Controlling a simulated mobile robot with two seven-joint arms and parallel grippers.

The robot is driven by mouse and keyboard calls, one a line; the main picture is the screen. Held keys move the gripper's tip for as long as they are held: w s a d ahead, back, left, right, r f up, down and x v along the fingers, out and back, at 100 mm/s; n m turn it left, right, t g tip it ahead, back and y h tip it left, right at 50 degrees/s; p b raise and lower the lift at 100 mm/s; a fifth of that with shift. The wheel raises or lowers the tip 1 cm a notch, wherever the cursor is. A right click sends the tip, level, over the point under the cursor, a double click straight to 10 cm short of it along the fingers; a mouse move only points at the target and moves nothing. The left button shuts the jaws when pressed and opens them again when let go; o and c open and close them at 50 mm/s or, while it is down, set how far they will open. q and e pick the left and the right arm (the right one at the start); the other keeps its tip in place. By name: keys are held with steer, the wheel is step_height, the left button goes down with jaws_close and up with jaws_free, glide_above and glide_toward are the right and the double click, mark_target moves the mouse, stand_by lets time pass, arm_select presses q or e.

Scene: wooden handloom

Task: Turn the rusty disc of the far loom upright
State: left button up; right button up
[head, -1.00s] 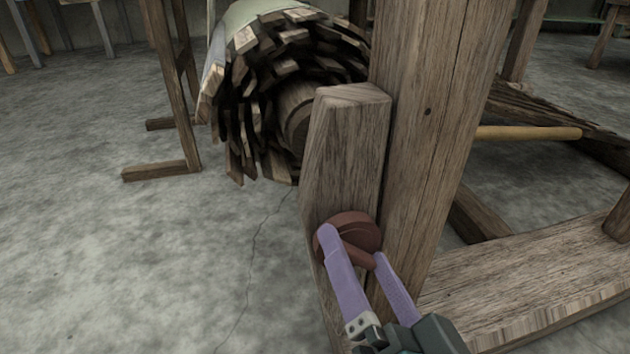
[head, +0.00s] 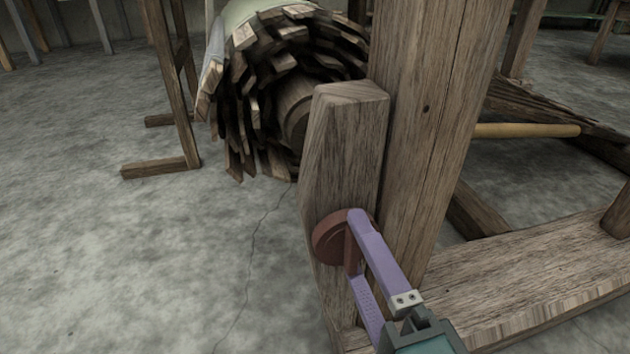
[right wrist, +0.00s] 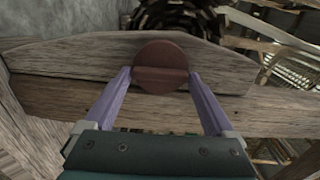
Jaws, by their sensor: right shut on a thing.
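The rusty disc (head: 328,238) is mounted on the face of a short wooden board (head: 343,140) beside the loom's thick post (head: 430,120). A raised bar crosses the disc's face; in the head view it stands about upright. My right gripper (head: 354,245) is shut on this bar, one purple finger on each side. The right wrist view shows the round disc (right wrist: 161,62) between the two fingertips (right wrist: 160,76), with its bar running across from one to the other. My left gripper is not in view.
A large slatted wooden roller (head: 250,95) lies behind the board. A wooden beam (head: 530,265) runs low at the right, and a thin wooden stand (head: 175,100) is at the left.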

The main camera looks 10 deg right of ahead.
steer(key=shift+m, duration=0.3)
steer(key=o, duration=1.1)
steer(key=shift+c, duration=0.2)
steer(key=shift+s, duration=0.1)
steer(key=shift+s, duration=0.3)
steer(key=s+p, duration=0.3)
steer(key=s, duration=0.6)
steer(key=shift+d, duration=0.2)
